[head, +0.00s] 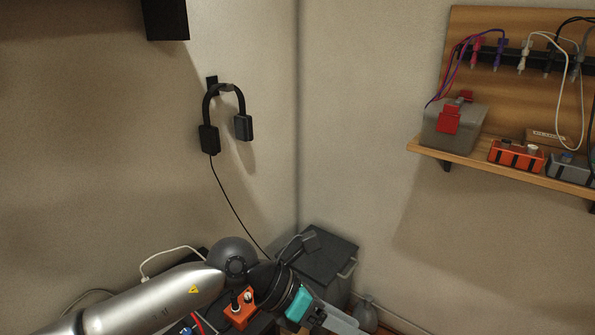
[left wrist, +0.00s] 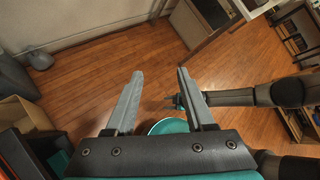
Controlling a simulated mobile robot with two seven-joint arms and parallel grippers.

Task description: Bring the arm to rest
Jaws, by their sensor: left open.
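My left arm (head: 150,302) comes in from the lower left, silver with a dark wrist. My left gripper (head: 335,318) has a teal body and sits at the bottom of the head view, partly cut off. In the left wrist view its two grey fingers (left wrist: 160,92) stand apart with nothing between them. Beyond them is wooden floor (left wrist: 105,75). A dark arm reaches in from the right of that view, and its end, which looks like my right gripper (left wrist: 176,102), is small and partly behind a finger.
A dark bin (head: 325,262) stands in the corner, behind my left wrist. An orange box (head: 240,308) lies close beside the wrist. Headphones (head: 244,128) hang on the wall with a cord. A wooden shelf (head: 480,166) holds boxes. A cardboard box (left wrist: 25,113) is at left in the wrist view.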

